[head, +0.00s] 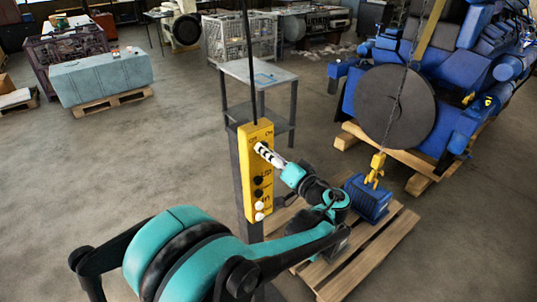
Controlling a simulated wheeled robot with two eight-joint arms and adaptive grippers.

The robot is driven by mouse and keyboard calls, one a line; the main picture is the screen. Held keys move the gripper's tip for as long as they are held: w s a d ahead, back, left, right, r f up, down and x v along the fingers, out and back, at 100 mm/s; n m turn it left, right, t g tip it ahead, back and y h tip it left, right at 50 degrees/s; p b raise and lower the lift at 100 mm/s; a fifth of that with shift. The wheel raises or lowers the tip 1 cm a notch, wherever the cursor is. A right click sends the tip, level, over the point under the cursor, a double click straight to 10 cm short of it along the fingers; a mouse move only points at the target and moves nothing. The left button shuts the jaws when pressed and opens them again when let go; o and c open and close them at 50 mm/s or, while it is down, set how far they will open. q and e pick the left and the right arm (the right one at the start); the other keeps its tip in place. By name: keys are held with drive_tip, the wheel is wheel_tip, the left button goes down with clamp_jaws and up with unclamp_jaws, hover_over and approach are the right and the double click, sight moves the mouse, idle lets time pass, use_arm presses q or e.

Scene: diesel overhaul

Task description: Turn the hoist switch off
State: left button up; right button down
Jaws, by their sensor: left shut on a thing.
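The yellow hoist control box (254,188) hangs on a black cable in the middle of the head view, in front of a dark post. Its upper face carries small lettering, and black and white buttons run down its lower part. My left gripper (264,149) reaches in from the lower right of the box, with its white-and-black fingers at the top of the box, by the switch. The fingers are shut and cover the switch, so its position is hidden. My right gripper does not show.
A yellow hoist hook (375,170) hangs on a chain over a blue part (367,199) on a wooden pallet (372,250). A large blue engine (455,75) stands behind at right. A grey table (258,73) stands behind the box. Open floor lies at left.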

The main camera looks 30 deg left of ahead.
use_arm(q)
drive_tip(key=shift+f, duration=0.1)
drive_tip(key=o, duration=1.2)
drive_tip(key=shift+c, duration=0.2)
drive_tip(key=v, duration=1.2)
drive_tip(key=shift+s+a+f, duration=0.1)
